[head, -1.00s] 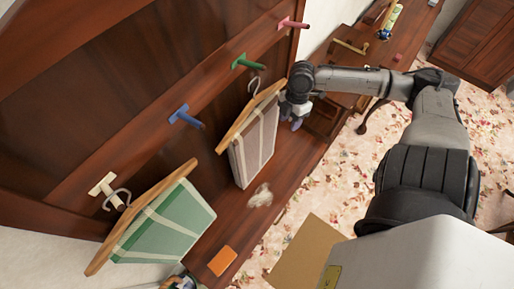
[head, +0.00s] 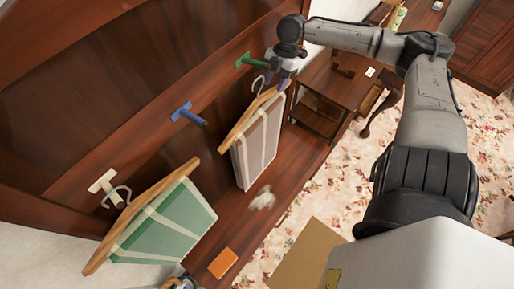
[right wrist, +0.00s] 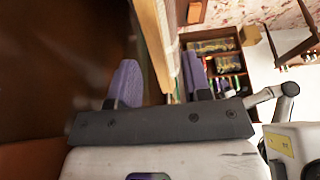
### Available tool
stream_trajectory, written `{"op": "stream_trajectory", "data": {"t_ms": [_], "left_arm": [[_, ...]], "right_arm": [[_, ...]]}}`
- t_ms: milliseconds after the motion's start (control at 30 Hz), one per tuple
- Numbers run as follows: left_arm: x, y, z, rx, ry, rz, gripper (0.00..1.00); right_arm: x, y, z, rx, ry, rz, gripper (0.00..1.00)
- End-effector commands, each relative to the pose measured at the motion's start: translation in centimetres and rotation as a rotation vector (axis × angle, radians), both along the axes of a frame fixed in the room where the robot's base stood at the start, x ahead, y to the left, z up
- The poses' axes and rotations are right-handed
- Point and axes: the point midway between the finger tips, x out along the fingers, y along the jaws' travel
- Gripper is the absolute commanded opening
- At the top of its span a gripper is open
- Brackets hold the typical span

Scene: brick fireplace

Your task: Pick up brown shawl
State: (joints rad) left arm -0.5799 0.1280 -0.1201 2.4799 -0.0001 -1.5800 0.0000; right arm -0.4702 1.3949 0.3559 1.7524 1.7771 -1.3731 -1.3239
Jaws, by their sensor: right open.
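The brown shawl (head: 257,143), a grey-brown cloth with pale stripes, hangs folded over a wooden hanger (head: 247,122) in the middle of the head view. The hanger's metal hook is just below the green peg (head: 248,61); I cannot tell if they touch. My right gripper (head: 279,78) is at the upper right end of this hanger, with its fingers pointing down. In the right wrist view its two purple fingers (right wrist: 160,82) are apart, and a wooden bar with pale cloth (right wrist: 157,45) shows between them. My left gripper is out of view.
A green striped cloth (head: 168,224) on another hanger is at the lower left near a cream peg (head: 103,183). A blue peg (head: 188,114) is between them. An orange block (head: 222,263) and a crumpled pale item (head: 262,198) lie on the wooden shelf (head: 235,225).

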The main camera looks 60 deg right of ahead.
Motion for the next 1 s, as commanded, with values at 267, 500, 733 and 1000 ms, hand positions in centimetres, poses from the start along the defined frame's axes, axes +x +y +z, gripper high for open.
{"op": "stream_trajectory", "data": {"t_ms": [267,500,733,1000], "left_arm": [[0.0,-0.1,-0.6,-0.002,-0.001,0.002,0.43],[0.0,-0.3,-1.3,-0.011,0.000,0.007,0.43],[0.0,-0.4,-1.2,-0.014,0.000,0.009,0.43],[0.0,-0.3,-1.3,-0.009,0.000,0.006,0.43]], "right_arm": [[0.4,1.3,-2.8,-0.005,0.006,0.002,0.45],[0.5,2.0,-4.5,-0.003,0.003,0.000,0.45],[0.6,2.1,-4.6,-0.001,0.001,-0.001,0.45],[0.6,2.1,-4.6,-0.001,0.001,-0.001,0.45]]}}
